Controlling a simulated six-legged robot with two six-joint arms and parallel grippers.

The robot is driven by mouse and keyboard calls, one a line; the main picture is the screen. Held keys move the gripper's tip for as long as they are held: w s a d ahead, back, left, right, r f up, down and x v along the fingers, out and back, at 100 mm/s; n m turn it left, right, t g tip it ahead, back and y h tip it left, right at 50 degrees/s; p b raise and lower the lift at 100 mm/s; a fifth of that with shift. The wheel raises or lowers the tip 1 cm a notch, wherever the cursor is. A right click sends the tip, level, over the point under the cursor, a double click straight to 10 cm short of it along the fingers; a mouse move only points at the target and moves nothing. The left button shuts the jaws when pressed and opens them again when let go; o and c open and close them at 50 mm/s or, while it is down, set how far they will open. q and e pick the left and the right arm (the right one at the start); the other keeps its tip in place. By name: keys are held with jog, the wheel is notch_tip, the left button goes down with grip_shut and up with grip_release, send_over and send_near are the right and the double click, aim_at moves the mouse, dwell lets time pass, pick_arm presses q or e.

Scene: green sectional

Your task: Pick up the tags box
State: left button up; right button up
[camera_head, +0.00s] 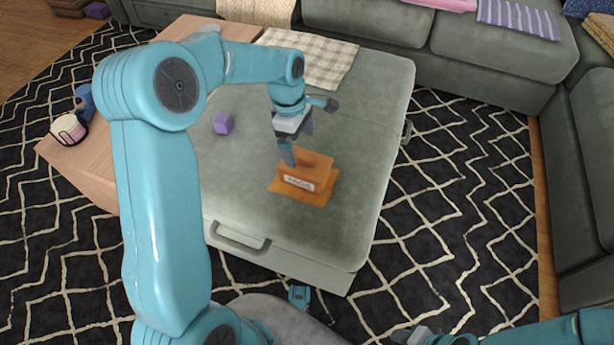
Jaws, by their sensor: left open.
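My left gripper (298,143) is open and points down just above the box's back left part. One finger is close to the box's top edge; I cannot tell whether it touches. Nothing shows between the fingers. My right gripper (412,336) is partly in view at the bottom edge, far from the box, and its fingers are not clear.
A checkered cloth (318,62) covers the back. The sectional (385,26) runs along the back and right.

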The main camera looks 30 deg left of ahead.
aim_at(304, 166)
pick_arm(q)
jog(key=f, duration=0.2)
jog(key=f+b, duration=0.1)
jog(key=f, duration=0.1)
jog(key=shift+s+d+f, duration=0.1)
jog(key=shift+d+f, duration=0.1)
jog(key=shift+f, duration=0.05)
jog(key=f+b, duration=0.1)
jog(key=f, duration=0.2)
jog(key=f+b, duration=0.1)
jog(key=f, duration=0.1)
jog(key=shift+w+d+b, duration=0.3)
jog(key=shift+d, duration=0.05)
jog(key=shift+r, duration=0.1)
jog(key=c, duration=0.7)
